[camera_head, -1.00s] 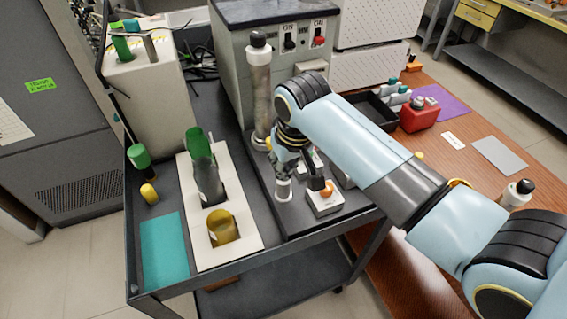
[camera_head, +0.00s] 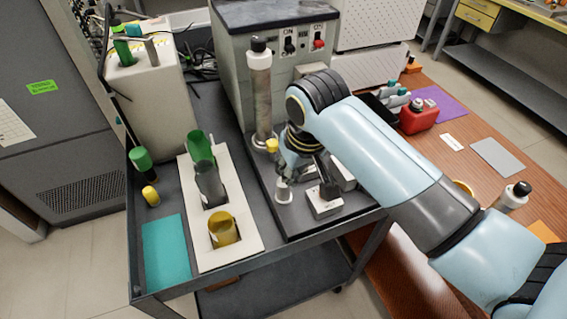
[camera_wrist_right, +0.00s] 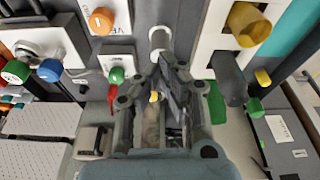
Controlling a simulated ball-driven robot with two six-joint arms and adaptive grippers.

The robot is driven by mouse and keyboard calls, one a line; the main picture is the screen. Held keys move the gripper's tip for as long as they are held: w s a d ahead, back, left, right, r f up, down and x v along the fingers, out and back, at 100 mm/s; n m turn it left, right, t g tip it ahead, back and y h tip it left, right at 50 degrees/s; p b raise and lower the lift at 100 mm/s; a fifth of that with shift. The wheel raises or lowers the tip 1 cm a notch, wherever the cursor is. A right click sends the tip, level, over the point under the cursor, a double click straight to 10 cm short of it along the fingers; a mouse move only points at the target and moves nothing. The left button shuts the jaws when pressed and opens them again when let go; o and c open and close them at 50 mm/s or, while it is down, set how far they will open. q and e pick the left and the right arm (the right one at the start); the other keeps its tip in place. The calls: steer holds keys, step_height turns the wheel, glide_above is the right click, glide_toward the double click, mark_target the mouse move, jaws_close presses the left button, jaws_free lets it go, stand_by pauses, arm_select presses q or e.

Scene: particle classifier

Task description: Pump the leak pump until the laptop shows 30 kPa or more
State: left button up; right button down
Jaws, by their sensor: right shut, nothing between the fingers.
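My right gripper (camera_head: 286,176) is shut and empty, low over the dark base plate (camera_head: 305,222) on the cart. It is close above a short white post (camera_head: 284,194), which also shows just beyond the fingertips in the right wrist view (camera_wrist_right: 159,40). I cannot tell whether they touch. I cannot tell for sure which part is the leak pump. No laptop screen or pressure reading is visible. My left gripper is out of view.
A tall grey cylinder with a black cap (camera_head: 259,95) stands behind the gripper, before a grey switch cabinet (camera_head: 235,70). A white holder (camera_head: 248,247) with green, grey and yellow cups is to the left. A red container (camera_head: 419,117) stands on the wooden table.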

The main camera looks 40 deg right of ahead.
steer(key=v, duration=0.9)
steer(key=shift+s+r, duration=0.15)
steer(key=shift+r, duration=0.15)
steer(key=shift+a, duration=0.1)
stand_by(0.6)
steer(key=shift+g, duration=0.9)
steer(key=w, duration=0.2)
steer(key=w+f, duration=0.1)
steer(key=w, duration=0.1)
steer(key=w+d+f, duration=0.1)
steer(key=w, duration=0.1)
steer(key=shift+f, duration=0.25)
steer(key=shift+s+r, duration=0.15)
